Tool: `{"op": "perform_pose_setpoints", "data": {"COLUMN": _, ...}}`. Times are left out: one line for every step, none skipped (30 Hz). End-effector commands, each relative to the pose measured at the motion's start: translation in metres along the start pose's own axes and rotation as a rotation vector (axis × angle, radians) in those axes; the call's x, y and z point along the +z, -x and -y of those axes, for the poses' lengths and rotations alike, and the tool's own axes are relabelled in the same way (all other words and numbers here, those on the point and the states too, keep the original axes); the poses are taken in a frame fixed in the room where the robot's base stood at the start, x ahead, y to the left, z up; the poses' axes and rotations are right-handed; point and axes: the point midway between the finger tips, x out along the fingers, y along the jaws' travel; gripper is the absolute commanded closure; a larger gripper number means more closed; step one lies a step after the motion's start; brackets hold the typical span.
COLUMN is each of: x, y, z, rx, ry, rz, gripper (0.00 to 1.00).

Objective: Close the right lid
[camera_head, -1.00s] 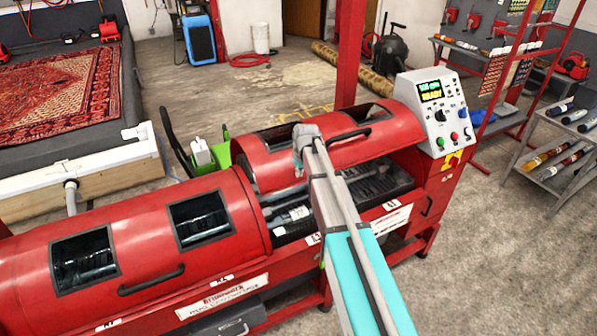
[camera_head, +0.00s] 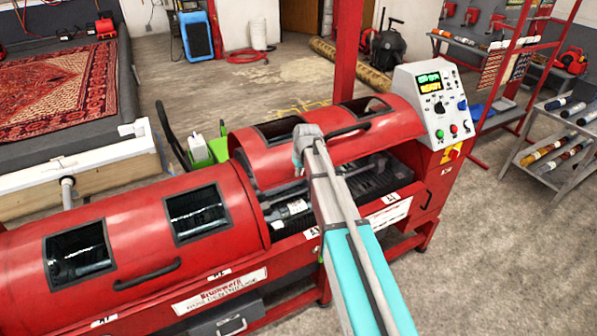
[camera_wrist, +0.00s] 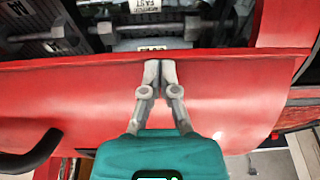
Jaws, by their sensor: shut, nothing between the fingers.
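The right lid (camera_head: 270,167) is a red curved cover with two dark windows and a black handle (camera_head: 348,131). It stands raised, with a gap below its front edge where rollers and bottles or cylinders show. In the wrist view the lid (camera_wrist: 220,100) fills the middle as a red sheet, its handle at the left. My gripper (camera_head: 298,160) is at the lid's outer face, left of its handle. In the wrist view my gripper (camera_wrist: 160,64) has its fingers together, empty, at the lid's edge; I cannot tell whether they touch it.
The left lid (camera_head: 130,225) beside it is down. A control panel (camera_head: 437,105) stands at the machine's right end. A rack of rolls (camera_head: 560,145) is at the right. A green-and-white item (camera_head: 205,150) stands behind the machine. The floor at front right is clear.

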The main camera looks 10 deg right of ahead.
Motion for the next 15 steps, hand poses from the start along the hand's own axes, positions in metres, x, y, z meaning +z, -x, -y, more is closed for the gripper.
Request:
{"op": "perform_pose_setpoints", "data": {"x": 0.007, "y": -0.008, "z": 0.0, "rx": 0.0, "ry": 0.0, "rz": -0.009, "gripper": 1.0}}
{"op": "perform_pose_setpoints", "data": {"x": 0.009, "y": -0.01, "z": 0.0, "rx": 0.0, "ry": 0.0, "rz": -0.015, "gripper": 1.0}}
{"op": "perform_pose_setpoints", "data": {"x": 0.012, "y": -0.013, "z": 0.0, "rx": 0.0, "ry": 0.0, "rz": -0.021, "gripper": 1.0}}
{"op": "perform_pose_setpoints", "data": {"x": 0.014, "y": -0.014, "z": 0.0, "rx": 0.0, "ry": 0.0, "rz": -0.026, "gripper": 1.0}}
{"op": "perform_pose_setpoints", "data": {"x": 0.016, "y": -0.016, "z": 0.0, "rx": 0.0, "ry": 0.0, "rz": -0.032, "gripper": 1.0}}
{"op": "perform_pose_setpoints", "data": {"x": 0.018, "y": -0.019, "z": 0.0, "rx": 0.001, "ry": 0.0, "rz": -0.04, "gripper": 1.0}}
{"op": "perform_pose_setpoints", "data": {"x": 0.02, "y": -0.021, "z": 0.0, "rx": 0.001, "ry": -0.001, "rz": -0.045, "gripper": 1.0}}
{"op": "perform_pose_setpoints", "data": {"x": 0.022, "y": -0.022, "z": 0.0, "rx": 0.0, "ry": -0.001, "rz": -0.05, "gripper": 1.0}}
{"op": "perform_pose_setpoints", "data": {"x": 0.025, "y": -0.025, "z": 0.0, "rx": 0.0, "ry": -0.001, "rz": -0.057, "gripper": 1.0}}
{"op": "perform_pose_setpoints", "data": {"x": 0.026, "y": -0.027, "z": 0.0, "rx": 0.0, "ry": -0.001, "rz": -0.062, "gripper": 1.0}}
{"op": "perform_pose_setpoints", "data": {"x": 0.029, "y": -0.029, "z": -0.001, "rx": 0.0, "ry": -0.002, "rz": -0.068, "gripper": 1.0}}
{"op": "perform_pose_setpoints", "data": {"x": 0.031, "y": -0.031, "z": -0.001, "rx": 0.0, "ry": -0.003, "rz": -0.075, "gripper": 1.0}}
{"op": "perform_pose_setpoints", "data": {"x": 0.033, "y": -0.033, "z": -0.001, "rx": 0.0, "ry": -0.003, "rz": -0.08, "gripper": 1.0}}
{"op": "perform_pose_setpoints", "data": {"x": 0.034, "y": -0.035, "z": -0.001, "rx": 0.0, "ry": -0.002, "rz": -0.085, "gripper": 1.0}}
{"op": "perform_pose_setpoints", "data": {"x": 0.037, "y": -0.037, "z": -0.001, "rx": 0.0, "ry": -0.002, "rz": -0.091, "gripper": 1.0}}
